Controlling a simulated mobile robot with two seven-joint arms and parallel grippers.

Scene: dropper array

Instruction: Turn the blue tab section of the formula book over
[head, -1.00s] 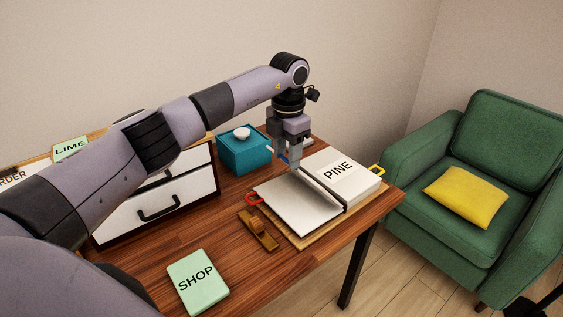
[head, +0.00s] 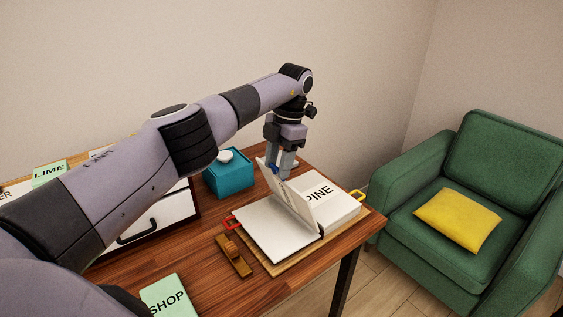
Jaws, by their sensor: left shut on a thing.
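My right gripper is not in view.
A brown wooden piece (head: 234,256) lies left of the book. A teal box (head: 229,180) with a white top piece stands behind it. A green "SHOP" block (head: 172,297) lies at the front. A green armchair (head: 480,215) stands right of the table.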

